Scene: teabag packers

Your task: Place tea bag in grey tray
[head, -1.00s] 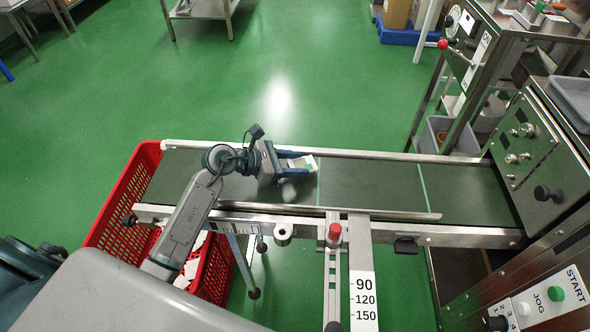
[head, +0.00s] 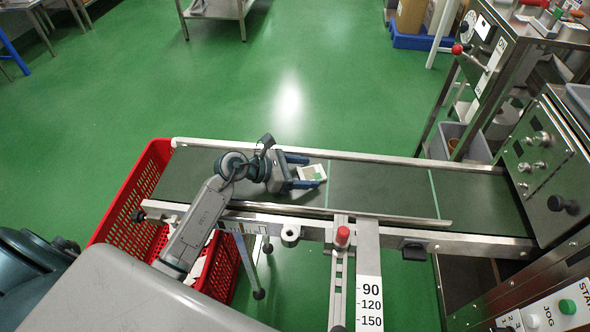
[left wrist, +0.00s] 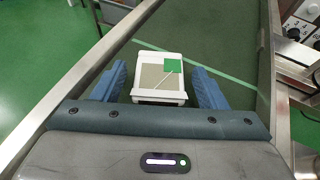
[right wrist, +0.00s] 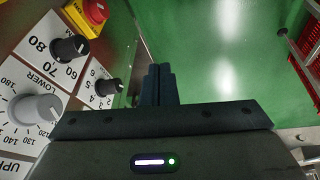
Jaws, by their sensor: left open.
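A tea bag (head: 313,173), a small white packet with a green tag, lies flat on the dark conveyor belt (head: 380,186). My left gripper (head: 309,172) is open and low over the belt, one finger on each side of the packet. In the left wrist view the tea bag (left wrist: 150,77) sits between the two blue fingers, with a gap on both sides. My right gripper (right wrist: 158,84) shows only in the right wrist view, its fingers together and nothing visible in them. A grey bin (head: 452,135) stands at the right behind the belt; I cannot tell whether it is the grey tray.
A red crate (head: 128,195) stands at the left end of the belt, with white packets in it. Metal rails (head: 350,158) run along the belt. A machine with knobs (head: 545,150) stands at the right. The belt right of the tea bag is clear.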

